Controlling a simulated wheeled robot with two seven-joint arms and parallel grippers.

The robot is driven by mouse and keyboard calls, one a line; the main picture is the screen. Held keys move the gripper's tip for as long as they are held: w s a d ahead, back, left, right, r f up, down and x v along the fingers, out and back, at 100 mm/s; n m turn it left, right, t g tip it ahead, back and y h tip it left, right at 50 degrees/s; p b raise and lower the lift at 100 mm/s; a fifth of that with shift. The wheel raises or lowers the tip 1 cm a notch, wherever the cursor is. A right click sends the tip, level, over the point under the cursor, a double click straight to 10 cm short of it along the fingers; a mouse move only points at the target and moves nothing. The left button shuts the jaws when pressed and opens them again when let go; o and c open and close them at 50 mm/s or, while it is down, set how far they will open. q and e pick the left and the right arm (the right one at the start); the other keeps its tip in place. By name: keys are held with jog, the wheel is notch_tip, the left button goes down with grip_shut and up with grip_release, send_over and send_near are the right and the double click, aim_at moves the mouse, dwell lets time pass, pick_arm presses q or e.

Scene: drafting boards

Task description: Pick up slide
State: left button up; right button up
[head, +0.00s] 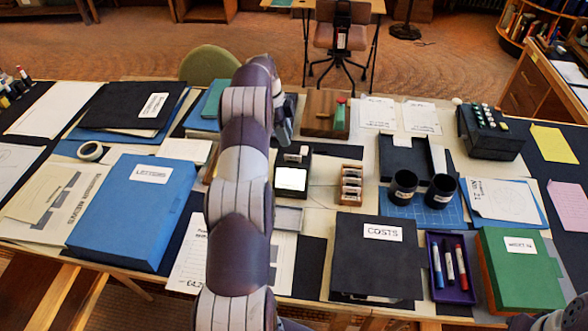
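My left arm reaches up the middle of the head view, and its gripper (284,133) points down over the back-middle of the table. The arm hides part of the gripper, so I cannot tell whether its fingers are apart or hold anything. A small black viewer with a lit white screen (291,179) stands just in front of it. A wooden rack of small labelled items (350,186), possibly slides, is to the right of the viewer. No single loose slide can be made out clearly. My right gripper is not in view.
A blue letters box (134,211) lies left and a black costs box (375,259) front right. Two black cups (403,187) stand on a blue mat. A purple marker tray (450,268) and a green box (520,270) are at right. The table is crowded.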

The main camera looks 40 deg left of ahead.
aim_at(293, 162)
pick_arm(q)
notch_tip(293, 162, down, 2)
jog(key=shift+s+f+p, duration=0.1)
jog(key=shift+f+p, duration=0.15)
jog(key=shift+p, duration=0.05)
jog(key=x, duration=0.1)
jog(key=p+x, duration=0.1)
jog(key=x, duration=0.3)
jog(key=shift+w+d+f+p, duration=0.15)
jog(key=shift+w+p, duration=0.15)
jog(key=shift+w, duration=0.1)
jog(key=shift+f, duration=0.3)
grip_shut()
